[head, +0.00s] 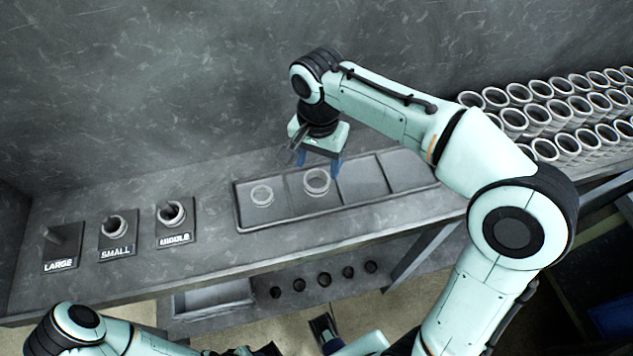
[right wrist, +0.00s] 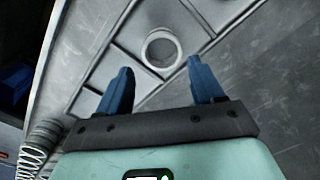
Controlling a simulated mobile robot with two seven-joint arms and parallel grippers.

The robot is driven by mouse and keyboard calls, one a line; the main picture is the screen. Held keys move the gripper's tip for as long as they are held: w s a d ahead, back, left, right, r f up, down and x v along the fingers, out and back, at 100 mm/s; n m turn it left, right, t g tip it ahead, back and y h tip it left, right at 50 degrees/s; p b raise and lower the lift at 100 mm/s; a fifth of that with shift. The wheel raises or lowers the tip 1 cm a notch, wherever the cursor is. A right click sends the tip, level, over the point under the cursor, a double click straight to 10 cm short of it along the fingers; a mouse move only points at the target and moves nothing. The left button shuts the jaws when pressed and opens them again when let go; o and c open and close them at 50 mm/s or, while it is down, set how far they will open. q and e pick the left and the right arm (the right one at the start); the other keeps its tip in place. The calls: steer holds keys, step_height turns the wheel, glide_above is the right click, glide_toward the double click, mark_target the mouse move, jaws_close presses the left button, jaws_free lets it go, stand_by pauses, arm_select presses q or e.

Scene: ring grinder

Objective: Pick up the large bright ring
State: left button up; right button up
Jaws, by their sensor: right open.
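A large bright ring (head: 317,181) lies in the second compartment from the left of a shallow tray (head: 290,220).
Many tube-like parts (head: 560,110) stand in rows at the right. The tray's two right compartments look empty.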

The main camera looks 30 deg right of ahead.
mark_target(317, 186)
step_height(317, 186, down, 6)
steer(key=shift+w+r+b, duration=0.1)
steer(key=shift+b, duration=0.35)
steer(key=shift+a, duration=0.1)
steer(key=c, duration=0.8)
